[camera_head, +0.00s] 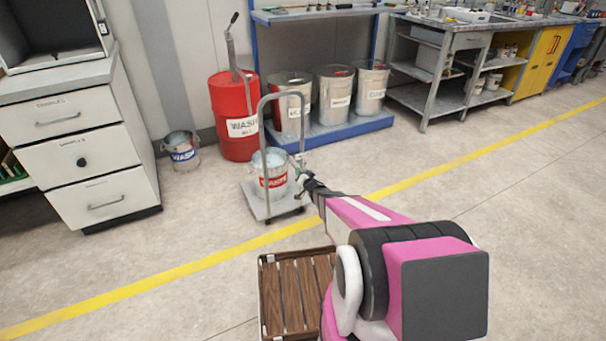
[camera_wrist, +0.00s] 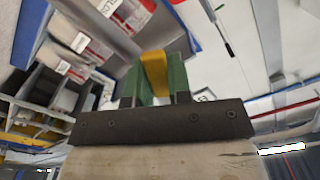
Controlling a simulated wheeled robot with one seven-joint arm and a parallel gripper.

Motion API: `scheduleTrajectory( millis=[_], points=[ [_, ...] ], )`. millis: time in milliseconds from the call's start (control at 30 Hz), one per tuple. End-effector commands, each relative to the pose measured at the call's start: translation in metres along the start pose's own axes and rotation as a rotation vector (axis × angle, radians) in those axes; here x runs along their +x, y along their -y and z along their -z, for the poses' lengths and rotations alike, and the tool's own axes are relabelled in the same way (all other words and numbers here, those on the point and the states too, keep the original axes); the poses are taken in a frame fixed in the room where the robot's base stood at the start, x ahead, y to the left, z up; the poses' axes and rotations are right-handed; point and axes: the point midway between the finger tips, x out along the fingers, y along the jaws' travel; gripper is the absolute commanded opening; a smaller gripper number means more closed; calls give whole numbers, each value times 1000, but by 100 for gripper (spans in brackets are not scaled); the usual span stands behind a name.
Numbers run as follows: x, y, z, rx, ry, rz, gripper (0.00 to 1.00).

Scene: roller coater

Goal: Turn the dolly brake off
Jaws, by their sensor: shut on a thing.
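The dolly stands on the floor at the middle of the head view, with a grey platform (camera_head: 254,204) and an upright tubular handle (camera_head: 263,113). A bucket (camera_head: 274,184) with a red label stands on the platform. My gripper (camera_head: 303,178) is at the dolly's right side, near the handle's lower part. In the wrist view its green fingers (camera_wrist: 154,82) are shut on a yellow piece (camera_wrist: 154,68). The head view does not show this piece clearly, so I cannot tell its shape or the brake's position.
A red drum (camera_head: 230,105) and several grey bins (camera_head: 335,95) stand behind the dolly. A white drawer cabinet (camera_head: 85,160) is at left, with another bucket (camera_head: 182,152) beside it. A slatted wooden surface (camera_head: 300,290) is in front. The floor right of my arm is clear.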

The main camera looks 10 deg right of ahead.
Motion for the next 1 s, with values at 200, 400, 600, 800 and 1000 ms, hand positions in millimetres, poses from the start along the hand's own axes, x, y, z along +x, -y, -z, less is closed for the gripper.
scheduleTrajectory(
  millis=[200,400,600,800,1000],
  points=[
    [-1,11,1,206,1,-1,0],
    [-1,20,4,396,0,-1,0],
    [-1,28,8,585,1,0,0],
    [-1,34,13,762,1,-1,0],
    [-1,39,18,905,1,-1,0]
  ],
)
